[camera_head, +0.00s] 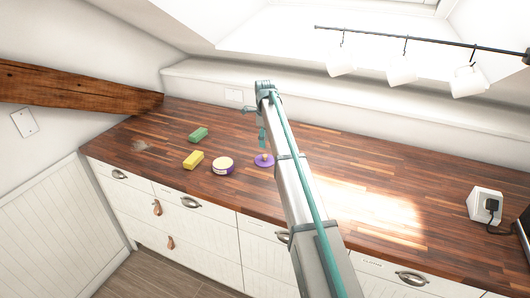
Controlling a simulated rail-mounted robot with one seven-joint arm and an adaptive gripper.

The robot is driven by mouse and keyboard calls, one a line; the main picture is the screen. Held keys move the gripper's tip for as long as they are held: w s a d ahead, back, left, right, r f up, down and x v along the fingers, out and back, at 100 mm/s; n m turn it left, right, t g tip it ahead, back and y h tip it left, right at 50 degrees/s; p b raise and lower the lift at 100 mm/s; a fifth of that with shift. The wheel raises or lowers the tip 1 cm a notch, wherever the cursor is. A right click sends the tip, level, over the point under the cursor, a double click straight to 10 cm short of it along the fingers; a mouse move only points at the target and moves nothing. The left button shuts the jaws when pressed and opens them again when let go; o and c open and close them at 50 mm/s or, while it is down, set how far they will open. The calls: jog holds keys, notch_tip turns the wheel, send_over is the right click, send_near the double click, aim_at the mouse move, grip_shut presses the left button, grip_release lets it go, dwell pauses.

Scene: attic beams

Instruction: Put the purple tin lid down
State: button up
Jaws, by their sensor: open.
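The purple tin lid (262,162) lies flat on the wooden counter, with a small tan knob on its top. It is partly hidden by my arm on its right side. My gripper (263,146) points down just above and behind the lid in the picture. Its fingers are small here and look clear of the lid, open and empty. A round purple tin (223,170) with a pale cream top sits on the counter to the left of the lid.
A white socket box (485,205) with a black plug stands at the far right. White mugs (401,74) hang from a rail. The counter (400,180) right of my arm is clear.

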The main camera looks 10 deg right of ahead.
notch_tip(320, 180, up, 4)
jog(key=shift+r+b, duration=0.15)
jog(key=shift+b, duration=0.2)
